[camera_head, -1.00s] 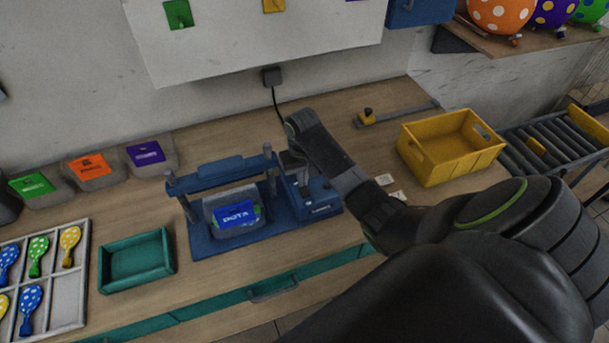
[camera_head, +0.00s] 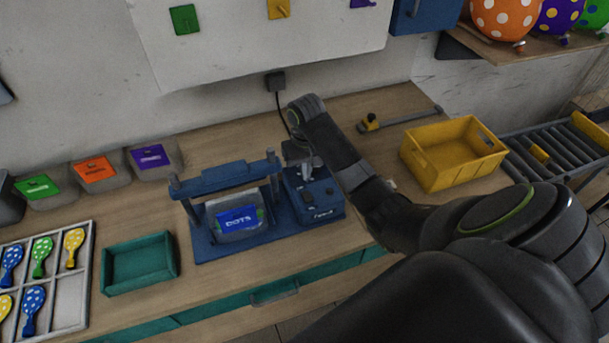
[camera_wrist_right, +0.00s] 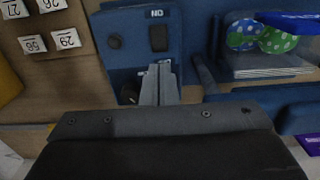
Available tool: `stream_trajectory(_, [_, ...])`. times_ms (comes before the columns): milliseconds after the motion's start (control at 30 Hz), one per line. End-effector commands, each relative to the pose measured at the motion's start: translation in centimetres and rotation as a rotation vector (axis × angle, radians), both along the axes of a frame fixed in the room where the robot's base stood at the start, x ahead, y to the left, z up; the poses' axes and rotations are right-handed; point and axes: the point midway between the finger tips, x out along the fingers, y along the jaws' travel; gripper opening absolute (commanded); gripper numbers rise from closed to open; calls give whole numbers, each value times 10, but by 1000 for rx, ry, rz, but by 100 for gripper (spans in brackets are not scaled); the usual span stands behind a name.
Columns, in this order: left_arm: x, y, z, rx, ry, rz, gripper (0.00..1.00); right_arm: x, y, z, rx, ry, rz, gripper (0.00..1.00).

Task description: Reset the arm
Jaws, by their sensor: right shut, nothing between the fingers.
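My right arm reaches in from the right in the head view. Its gripper (camera_head: 305,168) points down at the blue control box (camera_head: 322,205) on the right of the blue press (camera_head: 225,177). In the right wrist view the gripper (camera_wrist_right: 160,72) is shut and empty, its fingertips over the blue panel, below a dark rocker switch (camera_wrist_right: 158,38) and beside a round dark knob (camera_wrist_right: 114,41). I cannot tell whether the tips touch the panel. My left gripper is out of view.
A yellow crate (camera_head: 452,168) stands to the right, near a roller conveyor (camera_head: 555,150). A teal tray (camera_head: 138,262) and a divided tray of balloons (camera_head: 68,318) are at the left. Several labelled bins (camera_head: 97,176) line the wall. Numbered tags (camera_wrist_right: 66,39) lie beside the control box.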

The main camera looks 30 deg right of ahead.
Motion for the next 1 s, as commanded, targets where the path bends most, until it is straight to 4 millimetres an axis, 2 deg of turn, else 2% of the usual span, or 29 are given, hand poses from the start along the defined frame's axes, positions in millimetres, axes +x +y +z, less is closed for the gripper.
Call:
stream_trajectory(267, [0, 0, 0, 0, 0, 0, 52, -1, 0, -1, 0, -1, 1, 0])
stream_trajectory(367, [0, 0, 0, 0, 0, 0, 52, -12, 2, -10, -4, -6, 13, 0])
stream_trajectory(433, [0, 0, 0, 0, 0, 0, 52, -27, 4, -21, -11, -20, 30, 0])
stream_trajectory(600, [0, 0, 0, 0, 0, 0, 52, -85, 13, -51, -32, -76, 89, 0])
stream_trajectory(700, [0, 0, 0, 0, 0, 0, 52, -122, 18, -61, -46, -115, 119, 0])
stream_trajectory(833, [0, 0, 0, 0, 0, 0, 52, -171, 23, -64, -69, -167, 149, 0])
stream_trajectory(1000, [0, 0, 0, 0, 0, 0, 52, -223, 26, -54, -105, -226, 171, 0])
